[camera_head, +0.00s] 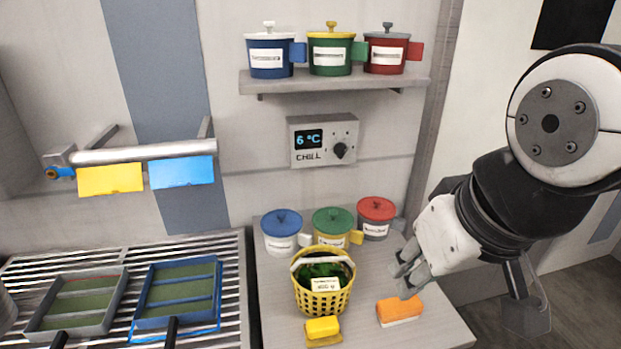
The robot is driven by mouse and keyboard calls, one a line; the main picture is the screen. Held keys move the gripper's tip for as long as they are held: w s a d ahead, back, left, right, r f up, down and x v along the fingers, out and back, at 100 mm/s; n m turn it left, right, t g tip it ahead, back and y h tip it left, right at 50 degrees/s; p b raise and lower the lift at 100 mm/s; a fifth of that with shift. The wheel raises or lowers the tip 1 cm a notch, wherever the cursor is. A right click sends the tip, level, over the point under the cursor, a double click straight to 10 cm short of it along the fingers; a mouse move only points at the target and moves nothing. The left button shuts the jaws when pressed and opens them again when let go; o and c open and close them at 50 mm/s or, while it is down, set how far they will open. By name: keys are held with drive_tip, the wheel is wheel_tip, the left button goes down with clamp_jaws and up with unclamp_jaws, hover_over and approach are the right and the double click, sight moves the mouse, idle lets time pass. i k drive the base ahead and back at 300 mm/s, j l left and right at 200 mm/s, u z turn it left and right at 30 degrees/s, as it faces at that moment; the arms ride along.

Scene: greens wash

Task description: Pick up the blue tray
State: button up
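The blue tray (219,297) sits on the slatted metal rack at the lower left. It has a blue rim, blue dividers and green compartment floors, and a dark handle points toward the bottom edge. My gripper (404,279) is at the right, above the grey counter and near the orange block. It is well to the right of the blue tray and not touching it. Its fingers are seen at an angle, with no held thing visible; the gap between the fingertips is unclear.
A grey tray (38,323) lies left of the blue one on the rack (237,262). A yellow basket (335,303) of greens, a yellow block (323,327) and an orange block (399,310) stand on the counter. Lidded pots stand behind and on the shelf (330,84).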

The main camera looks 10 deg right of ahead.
sight(173, 293)
drive_tip(key=u, duration=1.65)
drive_tip(key=z, duration=0.75)
drive_tip(key=i+j, duration=0.15)
drive_tip(key=j, duration=0.25)
drive_tip(key=i+j+z, duration=0.15)
drive_tip(key=j, duration=0.3)
drive_tip(key=i+j, duration=0.15)
drive_tip(key=j, duration=0.25)
drive_tip(key=i+j+z, duration=0.15)
drive_tip(key=j, duration=0.3)
drive_tip(key=i+j, duration=0.1)
drive_tip(key=j, duration=0.35)
drive_tip(key=i+j+z, duration=0.1)
drive_tip(key=j, duration=0.35)
